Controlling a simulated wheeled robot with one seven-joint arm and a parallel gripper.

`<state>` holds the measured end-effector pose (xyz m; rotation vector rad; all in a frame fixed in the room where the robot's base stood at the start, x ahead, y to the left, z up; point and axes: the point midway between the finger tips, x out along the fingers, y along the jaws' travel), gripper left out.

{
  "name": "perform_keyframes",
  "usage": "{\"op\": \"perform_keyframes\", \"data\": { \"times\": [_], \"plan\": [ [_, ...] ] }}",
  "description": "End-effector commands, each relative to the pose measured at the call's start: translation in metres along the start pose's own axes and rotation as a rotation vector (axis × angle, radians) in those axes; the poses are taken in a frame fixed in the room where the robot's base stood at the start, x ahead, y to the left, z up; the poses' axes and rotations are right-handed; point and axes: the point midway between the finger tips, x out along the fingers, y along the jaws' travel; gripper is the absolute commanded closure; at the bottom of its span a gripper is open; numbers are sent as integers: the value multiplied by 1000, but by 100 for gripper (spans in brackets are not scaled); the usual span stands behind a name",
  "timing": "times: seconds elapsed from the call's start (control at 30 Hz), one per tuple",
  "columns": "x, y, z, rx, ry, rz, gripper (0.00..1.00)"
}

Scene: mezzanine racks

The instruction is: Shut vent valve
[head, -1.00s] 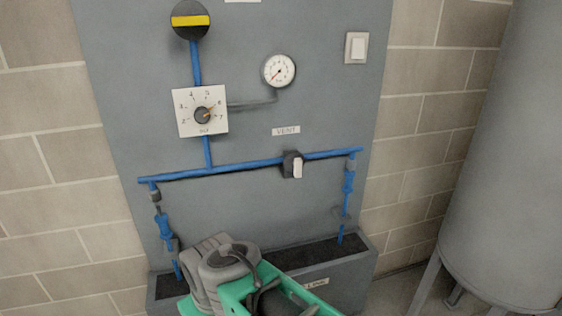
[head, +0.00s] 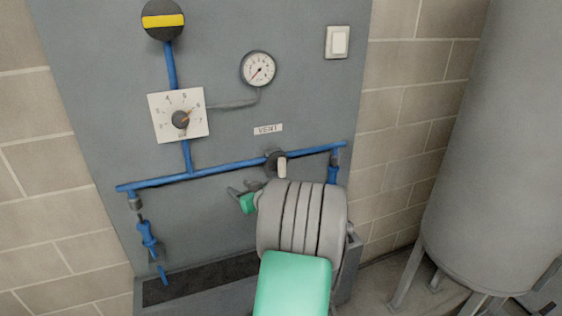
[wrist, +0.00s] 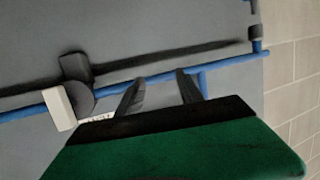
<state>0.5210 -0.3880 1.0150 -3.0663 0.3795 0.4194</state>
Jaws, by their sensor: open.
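The vent valve (head: 273,163) sits on the horizontal blue pipe, under the VENT label (head: 268,129). Its pale lever handle (head: 282,168) stands crosswise to the pipe. In the wrist view the dark valve body (wrist: 75,70) and pale handle (wrist: 59,109) are at the left. My gripper (head: 244,188) is just below the pipe and left of the valve in the head view; my arm covers part of it. In the wrist view my gripper's (wrist: 158,80) two dark fingers are apart with nothing between them, to the right of the handle and not touching it.
A dial plate (head: 179,116), a gauge (head: 258,69), a black knob with a yellow bar (head: 163,20) and a white switch (head: 338,42) are on the grey panel. A trough (head: 200,280) lies below. A large grey tank (head: 480,150) stands at the right.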

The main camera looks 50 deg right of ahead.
Motion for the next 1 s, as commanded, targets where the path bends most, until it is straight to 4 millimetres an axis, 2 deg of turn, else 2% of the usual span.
{"op": "perform_keyframes", "data": {
  "times": [0.03,0.1,0.2,0.27,0.33,0.6,0.7,1.0],
  "plan": [
    [-17,54,4,29,78,91,56],
    [-39,104,4,42,174,187,56],
    [-60,140,5,50,247,267,56],
    [-63,149,4,50,265,286,56],
    [-57,152,1,49,268,288,56],
    [-10,166,-13,49,266,286,56],
    [2,169,-15,49,266,286,56],
    [6,171,-15,50,266,288,56]
  ]
}}
